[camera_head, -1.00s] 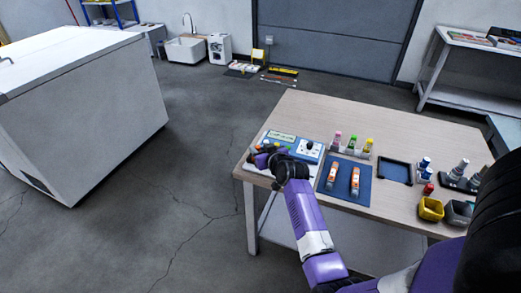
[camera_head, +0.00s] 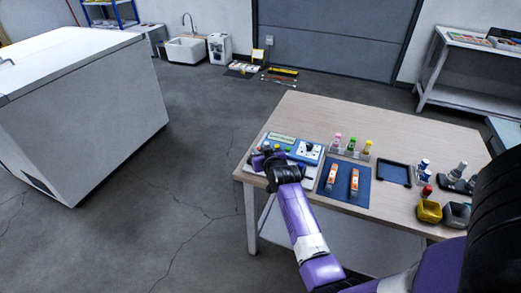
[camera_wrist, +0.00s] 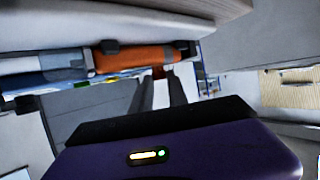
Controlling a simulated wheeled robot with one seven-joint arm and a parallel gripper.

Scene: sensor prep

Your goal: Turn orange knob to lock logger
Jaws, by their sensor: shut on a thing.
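The logger panel (camera_head: 308,152) is a blue and white box with a pale green label, coloured buttons and a black knob, at the left end of the table. My gripper (camera_head: 266,162) is at its front left edge, mostly hidden by my own wrist in the head view. In the wrist view, my gripper (camera_wrist: 160,88) has its two dark fingers close together at an orange part (camera_wrist: 145,56), the orange knob, with a small reddish piece between the tips. The orange knob is hidden in the head view. How far it is turned cannot be told.
A blue mat (camera_head: 345,181) with two orange and white items lies right of the panel. Behind it stands a rack of coloured bottles (camera_head: 351,150). A dark tray (camera_head: 394,173) and yellow cup (camera_head: 429,211) are farther right. The back of the table is clear.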

